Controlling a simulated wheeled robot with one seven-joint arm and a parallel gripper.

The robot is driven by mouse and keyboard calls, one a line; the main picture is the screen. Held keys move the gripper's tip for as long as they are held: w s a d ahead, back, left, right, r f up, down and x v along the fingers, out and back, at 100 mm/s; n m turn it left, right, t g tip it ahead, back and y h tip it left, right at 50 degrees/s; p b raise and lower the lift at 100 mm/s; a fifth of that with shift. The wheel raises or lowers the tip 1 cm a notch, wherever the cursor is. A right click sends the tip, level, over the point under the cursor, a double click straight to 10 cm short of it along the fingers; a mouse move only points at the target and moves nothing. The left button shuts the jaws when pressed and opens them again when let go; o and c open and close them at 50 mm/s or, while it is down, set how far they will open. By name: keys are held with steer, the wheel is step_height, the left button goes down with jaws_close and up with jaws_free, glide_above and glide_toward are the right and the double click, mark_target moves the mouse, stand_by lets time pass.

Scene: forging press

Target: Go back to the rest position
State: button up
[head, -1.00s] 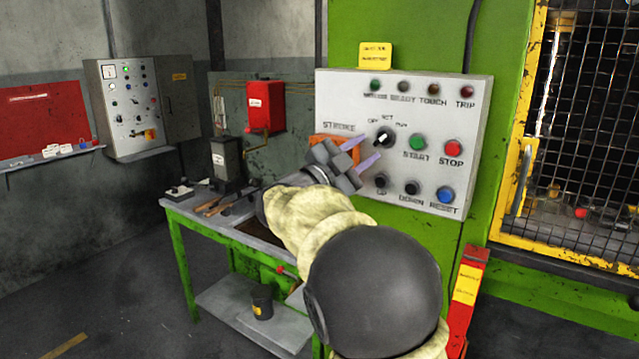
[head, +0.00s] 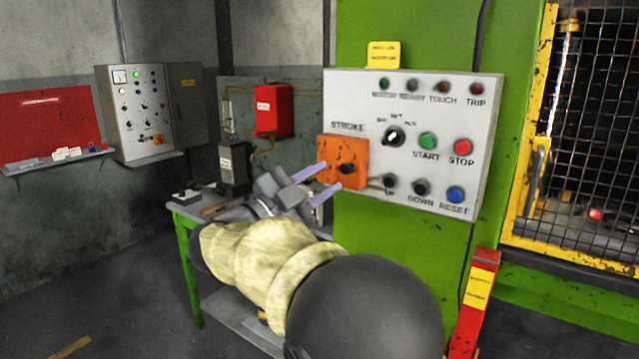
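My gripper (head: 334,178) is in front of the lower left of the white control panel (head: 458,98), by the orange stroke plate (head: 330,150). Its two pale purple fingers are spread apart with nothing seen between them. Whether a fingertip touches the panel cannot be told. The mode selector knob (head: 393,136) is in full view, pointing up and to the right. My arm, in a cream cover, reaches in from the bottom and hides much of the workbench.
A green workbench (head: 187,262) with tools stands behind my arm at left. A red post (head: 474,300) stands at lower right, near the yellow-framed mesh guard (head: 530,190). A grey cabinet (head: 140,112) hangs on the left wall. The floor at lower left is clear.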

steer(key=w+d+f+n+t+y+p, duration=0.2)
steer(key=w+d+n+t+y+p, duration=0.15)
steer(key=w+n+t+y, duration=0.5)
steer(key=s+d+f+n+g+y+p, duration=0.1)
steer(key=s+f+n+g+y+p, duration=0.25)
steer(key=f+n+g+y, duration=0.55)
steer(key=s+d+f+n+g+p, duration=0.1)
steer(key=s+d+f+g, duration=0.2)
steer(key=s+f, duration=0.2)
steer(key=s+d+f+g+p, duration=0.1)
steer(key=s+d+f+g, duration=0.2)
steer(key=s, duration=0.8)
steer(key=s+d+f+n+g+p, duration=0.1)
steer(key=s+d+f+g, duration=0.2)
steer(key=s+f, duration=0.4)
steer(key=shift+s+f+n+h, duration=0.15)
steer(key=shift+s+n+h, duration=0.2)
steer(key=shift+s, duration=0.65)
steer(key=shift+g, duration=0.25)
